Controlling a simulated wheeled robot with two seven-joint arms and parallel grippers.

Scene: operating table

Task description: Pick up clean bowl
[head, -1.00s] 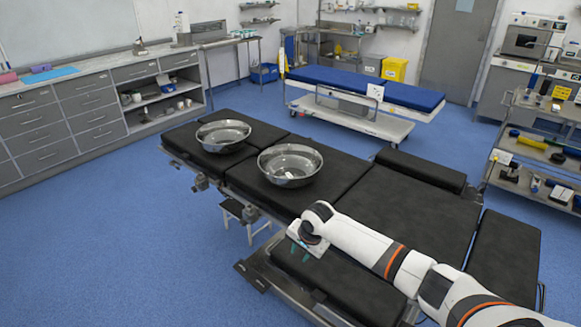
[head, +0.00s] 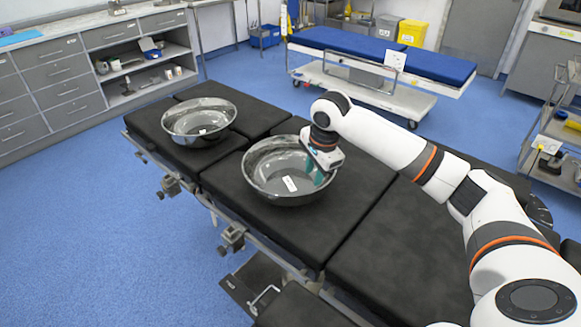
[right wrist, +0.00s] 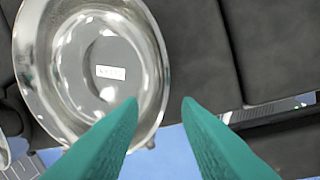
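Two shiny metal bowls stand on the black operating table. The nearer bowl (head: 262,182) has a small white label inside; it also fills the left of the right wrist view (right wrist: 62,75). The farther bowl (head: 200,128) stands to its left, also with a small label. I cannot read either label surely, so I cannot tell which bowl is clean. My right gripper (head: 320,172) is open at the nearer bowl's right rim. In the right wrist view its teal fingers (right wrist: 160,104) are apart, one over the bowl's inside, the other outside the rim. My left gripper is not in view.
The operating table (head: 385,255) has bare padding right of the bowls. A blue-topped trolley (head: 345,45) stands behind it, with a yellow bin (head: 412,33) farther back. Grey drawers and a counter (head: 65,85) line the left wall. A shelf cart (head: 560,130) stands at right.

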